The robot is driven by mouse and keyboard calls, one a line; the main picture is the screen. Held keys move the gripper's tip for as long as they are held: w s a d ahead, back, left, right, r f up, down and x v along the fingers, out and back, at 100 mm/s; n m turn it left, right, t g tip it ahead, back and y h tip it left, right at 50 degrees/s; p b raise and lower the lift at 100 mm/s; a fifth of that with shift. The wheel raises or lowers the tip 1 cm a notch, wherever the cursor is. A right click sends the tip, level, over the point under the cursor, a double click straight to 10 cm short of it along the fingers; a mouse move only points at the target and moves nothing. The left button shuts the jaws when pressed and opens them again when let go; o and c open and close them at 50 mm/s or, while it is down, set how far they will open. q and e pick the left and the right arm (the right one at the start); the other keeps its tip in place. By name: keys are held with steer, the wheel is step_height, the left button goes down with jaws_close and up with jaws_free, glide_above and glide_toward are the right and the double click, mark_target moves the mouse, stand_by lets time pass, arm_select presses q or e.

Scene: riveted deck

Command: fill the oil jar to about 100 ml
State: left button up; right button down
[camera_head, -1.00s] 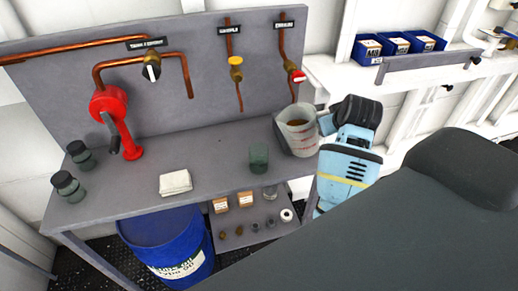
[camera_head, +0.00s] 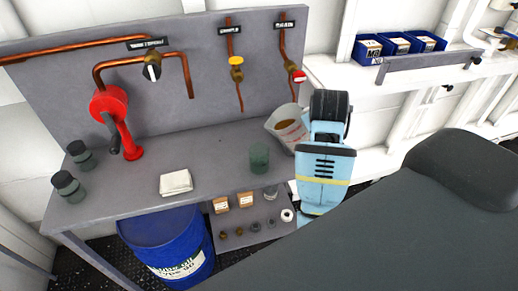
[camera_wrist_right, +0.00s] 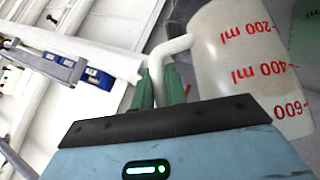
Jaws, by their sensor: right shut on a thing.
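In the head view my wrist hides the fingers. A grey-green jar (camera_head: 259,158) stands upright on the bench, below and left of the jug, apart from it. I cannot tell its level. Two dark-lidded jars (camera_head: 79,155) (camera_head: 67,186) stand at the far left. My left gripper is not in view.
A folded white cloth (camera_head: 175,183) lies on the bench. A red hand pump (camera_head: 117,115) and copper pipes with valves (camera_head: 237,68) stand at the back. A blue drum (camera_head: 170,250) and a low shelf (camera_head: 245,236) with small parts are below.

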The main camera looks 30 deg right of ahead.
steer(key=shift+w+r, duration=0.15)
steer(key=shift+r, duration=0.05)
steer(key=shift+a+r, duration=0.15)
steer(key=shift+w+a, duration=0.1)
steer(key=shift+a, duration=0.05)
steer(key=shift+r+h, duration=0.15)
steer(key=shift+h, duration=0.15)
steer(key=shift+a, duration=0.1)
steer(key=shift+w+a, duration=0.1)
steer(key=shift+a, duration=0.05)
steer(key=shift+n, duration=0.3)
